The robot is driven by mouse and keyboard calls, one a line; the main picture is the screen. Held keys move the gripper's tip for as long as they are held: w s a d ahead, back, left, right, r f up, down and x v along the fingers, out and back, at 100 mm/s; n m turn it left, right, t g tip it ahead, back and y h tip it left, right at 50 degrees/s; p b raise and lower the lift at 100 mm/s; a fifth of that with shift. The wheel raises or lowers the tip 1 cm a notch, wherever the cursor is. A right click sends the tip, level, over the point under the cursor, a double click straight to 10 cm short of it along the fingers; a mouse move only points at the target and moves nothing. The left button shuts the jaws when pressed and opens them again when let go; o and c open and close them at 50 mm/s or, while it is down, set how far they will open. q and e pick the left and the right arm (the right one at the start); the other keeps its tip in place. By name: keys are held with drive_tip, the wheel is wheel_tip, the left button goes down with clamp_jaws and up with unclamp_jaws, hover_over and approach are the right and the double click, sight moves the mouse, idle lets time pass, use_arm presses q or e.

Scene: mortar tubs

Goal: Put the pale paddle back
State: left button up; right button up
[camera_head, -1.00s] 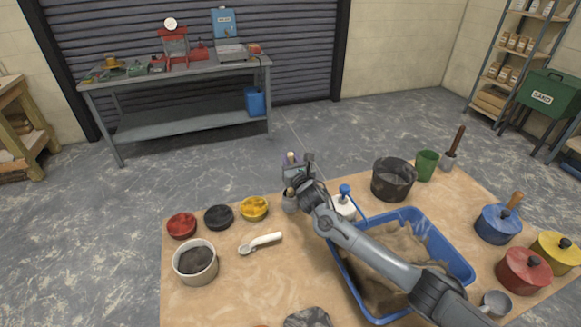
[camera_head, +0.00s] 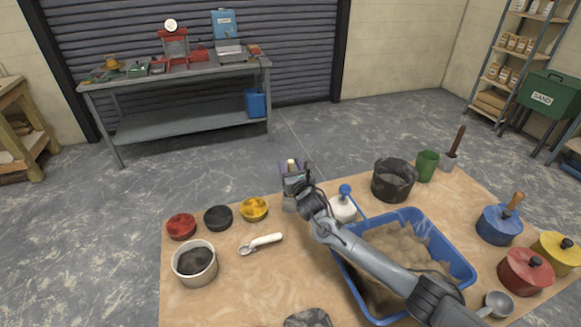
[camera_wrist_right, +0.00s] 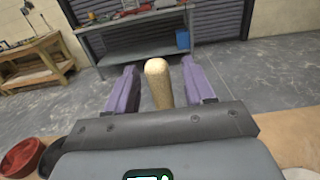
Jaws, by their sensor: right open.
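The pale paddle (camera_wrist_right: 158,82) shows as a rounded wooden end standing up between the two purple fingers in the right wrist view. In the head view its pale tip (camera_head: 291,163) shows at the jaws. My right gripper (camera_head: 291,168) is open around it, with a visible gap on each side in the wrist view (camera_wrist_right: 160,88). A grey cup (camera_head: 289,204) stands just below the gripper in the head view, partly covered by it. The paddle's lower part is hidden, so I cannot tell whether it rests in the cup. My left gripper is not in view.
Red, black and yellow bowls (camera_head: 254,208), a white scoop (camera_head: 266,240) and a pale tub (camera_head: 196,272) are left. A black bucket (camera_head: 393,184) stands right.

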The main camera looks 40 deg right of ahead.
drive_tip(key=shift+r, duration=0.1)
drive_tip(key=shift+r, duration=0.1)
drive_tip(key=shift+s+a, duration=0.15)
drive_tip(key=shift+s, duration=0.25)
drive_tip(key=p+v, duration=0.2)
drive_tip(key=v, duration=0.9)
drive_tip(key=shift+s, duration=0.1)
